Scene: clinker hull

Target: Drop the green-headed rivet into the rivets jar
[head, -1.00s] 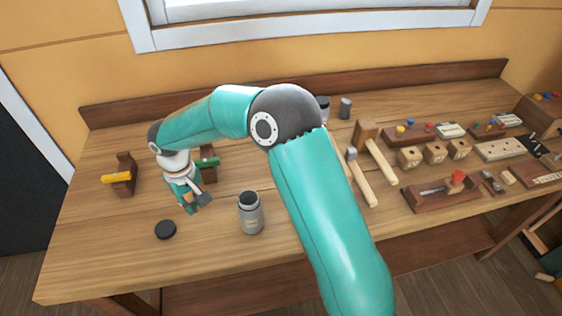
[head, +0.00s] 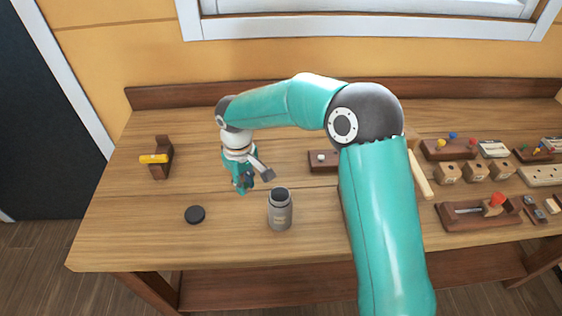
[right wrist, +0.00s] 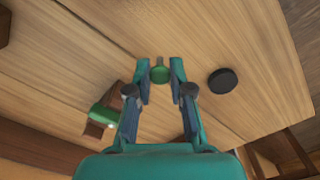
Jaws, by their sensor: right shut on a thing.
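My right gripper (head: 243,190) is above the bench, left of the open grey jar (head: 280,210) and apart from it. In the right wrist view my right gripper (right wrist: 160,72) is shut on the green-headed rivet (right wrist: 160,75), whose round green head shows between the fingertips. The jar is not in the right wrist view. My left gripper is not in view.
A black round lid (head: 195,214) lies flat left of the jar, on the workbench (head: 130,232). Tools and blocks crowd the right side.

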